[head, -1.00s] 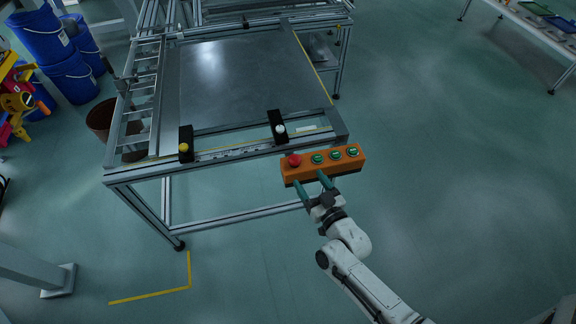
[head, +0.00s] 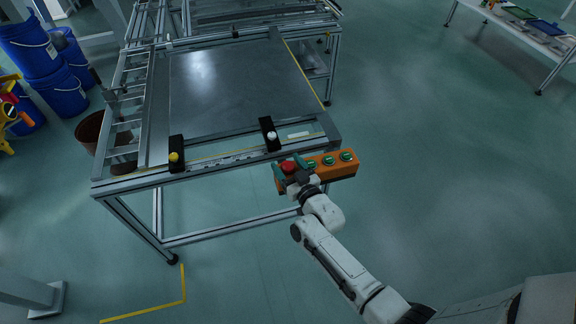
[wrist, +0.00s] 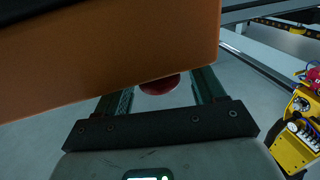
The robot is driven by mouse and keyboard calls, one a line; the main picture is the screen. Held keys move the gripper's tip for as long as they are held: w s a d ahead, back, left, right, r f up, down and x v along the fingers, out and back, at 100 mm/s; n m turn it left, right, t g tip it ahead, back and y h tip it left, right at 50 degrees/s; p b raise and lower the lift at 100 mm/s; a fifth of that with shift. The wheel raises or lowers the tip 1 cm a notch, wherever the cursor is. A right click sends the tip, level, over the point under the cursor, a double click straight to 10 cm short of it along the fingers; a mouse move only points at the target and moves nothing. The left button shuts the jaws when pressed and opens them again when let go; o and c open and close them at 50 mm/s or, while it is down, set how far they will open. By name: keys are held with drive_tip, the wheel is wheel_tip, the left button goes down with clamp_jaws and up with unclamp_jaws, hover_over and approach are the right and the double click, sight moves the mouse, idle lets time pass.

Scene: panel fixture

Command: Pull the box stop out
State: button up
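The orange button box (head: 343,171) is at the front right corner of the metal table; it fills the top of the wrist view (wrist: 105,55). Its red stop button (head: 288,166) sits at the left end, with three green buttons (head: 329,160) to the right. My gripper (head: 291,170) is at the red button, one teal finger on each side. In the wrist view the red button (wrist: 159,86) shows between the fingers with a gap on both sides, so the gripper is open. The box hides the fingertips and part of the button there.
The metal table (head: 240,85) carries a black block with a yellow knob (head: 175,156) and one with a white knob (head: 269,134) along its front rail. Blue buckets (head: 30,45) stand at the far left. The floor right of the box is clear.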

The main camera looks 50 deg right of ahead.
drive_tip(key=c, duration=1)
drive_tip(key=shift+r+p, duration=0.85)
drive_tip(key=shift+r, duration=0.05)
drive_tip(key=shift+c, duration=0.3)
drive_tip(key=o, duration=1.1)
drive_tip(key=p+v, duration=0.1)
drive_tip(key=v, duration=1)
drive_tip(key=shift+p, duration=0.3)
drive_tip(key=shift+w, duration=0.15)
